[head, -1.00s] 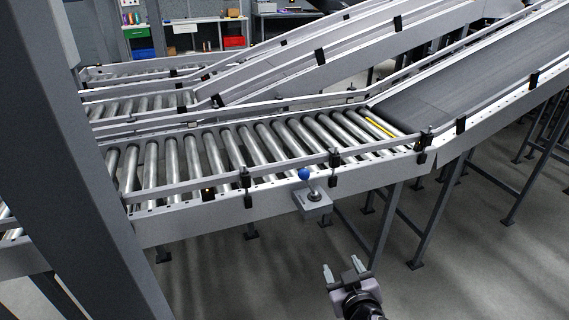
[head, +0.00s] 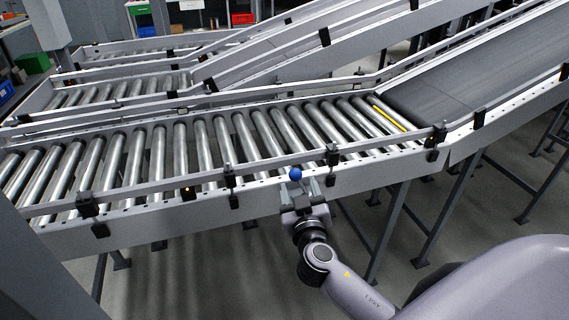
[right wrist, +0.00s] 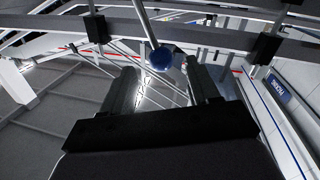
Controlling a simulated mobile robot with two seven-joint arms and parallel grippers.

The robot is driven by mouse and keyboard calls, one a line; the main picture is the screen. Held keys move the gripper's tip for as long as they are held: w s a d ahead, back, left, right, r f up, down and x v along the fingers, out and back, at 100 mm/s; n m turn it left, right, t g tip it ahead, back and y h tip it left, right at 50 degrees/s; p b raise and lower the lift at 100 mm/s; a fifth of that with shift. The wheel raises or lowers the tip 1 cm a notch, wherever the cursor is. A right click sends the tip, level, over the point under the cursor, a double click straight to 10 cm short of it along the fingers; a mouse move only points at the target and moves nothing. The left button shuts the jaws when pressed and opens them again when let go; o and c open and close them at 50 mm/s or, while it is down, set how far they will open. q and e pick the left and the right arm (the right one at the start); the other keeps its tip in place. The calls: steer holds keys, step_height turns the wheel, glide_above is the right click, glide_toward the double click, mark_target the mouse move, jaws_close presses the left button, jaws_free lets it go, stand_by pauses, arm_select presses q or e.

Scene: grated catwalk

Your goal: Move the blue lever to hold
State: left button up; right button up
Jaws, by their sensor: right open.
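The blue lever's round knob (head: 295,174) shows at the side rail of the roller conveyor, just beyond my right gripper (head: 300,188). The gripper and wrist hide the lever's mount in the head view. In the right wrist view the blue knob (right wrist: 161,59) sits on a thin metal rod, near the tips of my right gripper's fingers (right wrist: 163,82) and between them sideways. The fingers are apart. I cannot tell whether either touches the knob. My left gripper is not in view.
The roller conveyor (head: 205,150) runs behind the lever, with a dark belt ramp (head: 455,85) rising to the right. Black rail clamps (head: 230,180) stand along the near rail. A blue label (right wrist: 279,89) shows at the right of the wrist view, its text unclear.

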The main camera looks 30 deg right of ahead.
mark_target(294, 169)
steer(key=shift+w+d+r, duration=0.2)
steer(key=shift+w+r, duration=0.05)
steer(key=shift+w, duration=0.45)
steer(key=shift+p+x, duration=0.65)
steer(key=shift+x, duration=2.35)
steer(key=shift+c, duration=0.2)
steer(key=c, duration=1)
